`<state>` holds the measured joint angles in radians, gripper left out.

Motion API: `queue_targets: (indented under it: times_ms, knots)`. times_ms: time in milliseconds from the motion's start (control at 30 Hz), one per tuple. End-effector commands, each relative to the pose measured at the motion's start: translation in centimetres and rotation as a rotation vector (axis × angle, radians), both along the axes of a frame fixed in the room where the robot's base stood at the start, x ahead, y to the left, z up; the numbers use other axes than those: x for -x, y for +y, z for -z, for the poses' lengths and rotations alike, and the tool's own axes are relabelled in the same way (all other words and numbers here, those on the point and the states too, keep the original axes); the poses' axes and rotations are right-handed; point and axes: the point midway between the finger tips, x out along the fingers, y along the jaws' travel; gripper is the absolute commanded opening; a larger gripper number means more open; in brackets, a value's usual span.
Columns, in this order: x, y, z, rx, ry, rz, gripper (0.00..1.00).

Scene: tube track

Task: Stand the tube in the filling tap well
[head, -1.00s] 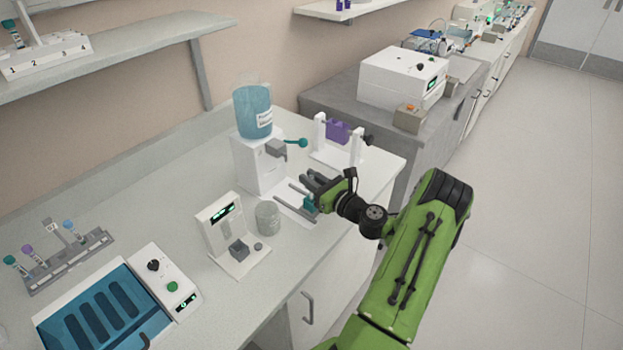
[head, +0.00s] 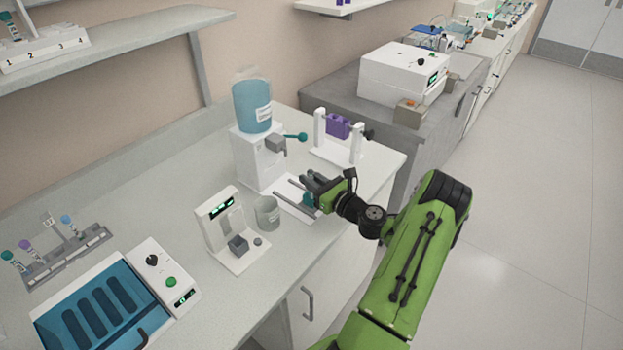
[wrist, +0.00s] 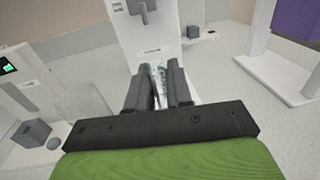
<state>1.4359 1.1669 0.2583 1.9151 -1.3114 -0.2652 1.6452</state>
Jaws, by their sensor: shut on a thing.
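The filling tap is a white dispenser (head: 258,158) with a blue bottle on top, a grey spout and a teal lever (head: 297,137). Its white base plate (head: 284,204) lies on the bench in front. My gripper (head: 309,192) is low over this plate, in front of the spout. In the wrist view its dark fingers (wrist: 160,85) are shut on the tube (wrist: 158,73), a clear, narrow shape with a teal tint, mostly hidden between them. A teal part of the tube (head: 308,200) shows beside the fingers in the head view. The well itself cannot be made out.
A clear beaker (head: 267,213) and a white device with a display (head: 222,218) stand left of the plate. A white stand with a purple block (head: 338,126) is behind to the right. A tube rack (head: 70,258) and a blue-topped bath (head: 100,305) are at far left.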

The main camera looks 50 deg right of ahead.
Motion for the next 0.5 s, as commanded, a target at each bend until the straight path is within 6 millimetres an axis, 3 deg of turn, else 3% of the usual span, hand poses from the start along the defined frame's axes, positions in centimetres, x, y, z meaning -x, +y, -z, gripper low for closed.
queue_targets:
  times_ms: [200,233,300,400,500]
  knots:
    - [0.00,-0.01,0.00,0.001,-0.001,0.000,0.03]
    - [0.00,-0.01,0.00,0.001,-0.001,0.000,0.25]
    - [0.00,0.00,0.00,0.001,-0.001,0.000,0.35]
    - [-0.01,0.00,-0.01,0.001,-0.001,0.000,0.50]
    - [-0.01,0.00,-0.01,0.001,-0.001,0.000,0.50]
